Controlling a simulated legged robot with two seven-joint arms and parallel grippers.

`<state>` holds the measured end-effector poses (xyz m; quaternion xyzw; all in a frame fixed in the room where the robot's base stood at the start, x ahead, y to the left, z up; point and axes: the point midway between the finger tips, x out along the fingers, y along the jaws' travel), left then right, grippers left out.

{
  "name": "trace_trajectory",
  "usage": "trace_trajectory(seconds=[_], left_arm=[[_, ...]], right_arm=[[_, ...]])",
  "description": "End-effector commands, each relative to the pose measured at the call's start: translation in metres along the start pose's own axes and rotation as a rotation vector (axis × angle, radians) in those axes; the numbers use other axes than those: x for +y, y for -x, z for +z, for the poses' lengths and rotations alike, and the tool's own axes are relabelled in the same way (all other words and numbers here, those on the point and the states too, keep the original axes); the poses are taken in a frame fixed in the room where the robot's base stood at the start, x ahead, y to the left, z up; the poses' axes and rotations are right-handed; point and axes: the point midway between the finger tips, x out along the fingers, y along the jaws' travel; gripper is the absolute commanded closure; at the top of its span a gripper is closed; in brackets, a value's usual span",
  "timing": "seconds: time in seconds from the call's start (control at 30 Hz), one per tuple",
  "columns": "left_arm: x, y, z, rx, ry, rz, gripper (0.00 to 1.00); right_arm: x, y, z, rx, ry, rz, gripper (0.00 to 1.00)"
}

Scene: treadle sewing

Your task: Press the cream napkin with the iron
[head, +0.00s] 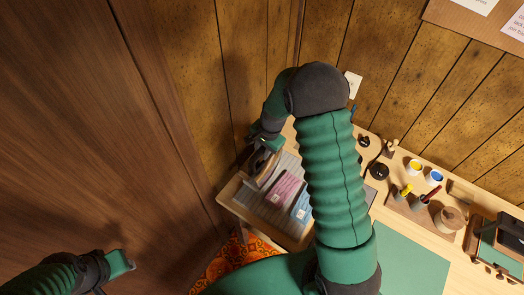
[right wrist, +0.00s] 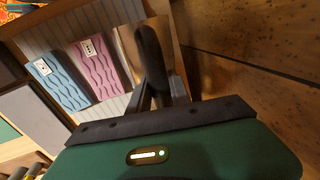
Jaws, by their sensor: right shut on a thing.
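My right gripper (head: 262,141) is shut on the dark handle of the iron (head: 258,166), at the far left end of the bench. In the right wrist view the handle (right wrist: 151,55) stands between the fingers. The iron is over the left end of a grey striped pad (head: 254,203). A tan, shiny surface shows beside the handle; I cannot tell whether it is the iron's body or the cream napkin. No cream napkin shows clearly. Contact under the iron is hidden. My left gripper (head: 121,264) is low at the left, away from the bench; its jaw opening is unclear.
A pink napkin (head: 285,188) and a blue napkin (head: 301,207) with labels lie on the pad, right of the iron. A wood-panelled wall is close behind. Paint pots (head: 414,167), a tool holder and a green mat (head: 412,262) are farther right.

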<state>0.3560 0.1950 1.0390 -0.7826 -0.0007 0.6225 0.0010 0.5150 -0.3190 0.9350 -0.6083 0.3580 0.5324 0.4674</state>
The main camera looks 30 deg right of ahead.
Motion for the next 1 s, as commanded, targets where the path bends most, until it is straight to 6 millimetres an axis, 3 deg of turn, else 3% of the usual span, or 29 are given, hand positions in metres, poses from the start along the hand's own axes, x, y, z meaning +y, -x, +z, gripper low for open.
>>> trace_trajectory(seconds=[0.03, 0.47, 1.0], left_arm=[[0.0, 0.01, -0.002, 0.0, 0.0, 0.0, 0.64], [0.0, 0.045, -0.011, 0.0, 0.0, 0.0, 0.64], [0.0, 0.044, -0.01, 0.0, 0.0, 0.0, 0.64]], right_arm=[[-0.003, 0.012, -0.001, 0.002, 0.0, -0.004, 1.0], [-0.012, 0.053, -0.002, 0.004, 0.0, -0.005, 1.0], [-0.012, 0.054, -0.002, 0.004, 0.0, -0.005, 1.0]])
